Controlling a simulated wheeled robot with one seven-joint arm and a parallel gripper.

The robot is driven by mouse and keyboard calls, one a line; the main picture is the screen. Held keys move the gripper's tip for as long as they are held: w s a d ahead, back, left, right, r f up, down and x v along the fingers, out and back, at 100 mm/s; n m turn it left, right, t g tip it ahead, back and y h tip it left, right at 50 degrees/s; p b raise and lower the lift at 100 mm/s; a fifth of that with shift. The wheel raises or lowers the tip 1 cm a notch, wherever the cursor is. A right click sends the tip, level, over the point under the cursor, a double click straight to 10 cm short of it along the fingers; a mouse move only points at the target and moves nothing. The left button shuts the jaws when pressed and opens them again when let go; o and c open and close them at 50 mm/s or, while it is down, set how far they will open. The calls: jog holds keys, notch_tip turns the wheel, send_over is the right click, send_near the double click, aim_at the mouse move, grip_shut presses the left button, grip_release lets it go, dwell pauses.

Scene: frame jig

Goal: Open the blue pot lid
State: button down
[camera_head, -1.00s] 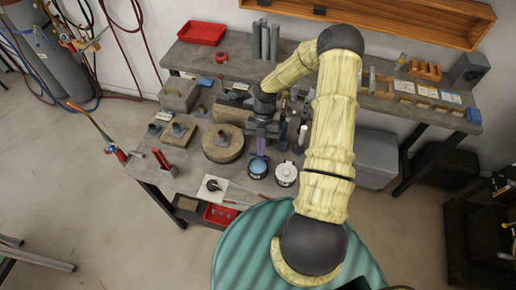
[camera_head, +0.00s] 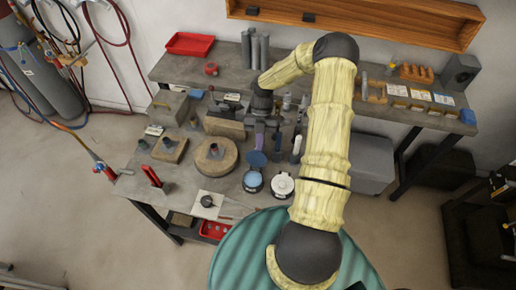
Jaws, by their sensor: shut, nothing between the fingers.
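The blue pot (camera_head: 253,183) stands near the front of the workbench, left of a white round pot (camera_head: 282,185). Its blue lid (camera_head: 256,159) appears raised, tilted up at the pot's back edge, and the round light blue top of the pot shows below it. My gripper (camera_head: 261,140) is just behind and above the lid, pointing down. It looks shut and empty. The fingertips are small and partly hidden, so I cannot tell whether they touch the lid.
A round wooden block (camera_head: 214,157) lies left of the blue pot. Upright tools (camera_head: 296,150) stand close to the right of my gripper. A white plate with a dark knob (camera_head: 208,203) lies front left. A red clamp (camera_head: 152,176) stands at the left edge.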

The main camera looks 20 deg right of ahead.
jog(key=shift+x, duration=1.05)
jog(key=shift+d, duration=0.1)
jog(key=shift+w+d+r+b, duration=0.15)
jog(key=shift+w+r+b, duration=0.2)
jog(key=shift+r, duration=0.1)
jog(key=b+v, duration=0.4)
jog(key=v, duration=1.4)
jog(key=shift+r, duration=0.25)
jog(key=shift+s, duration=0.1)
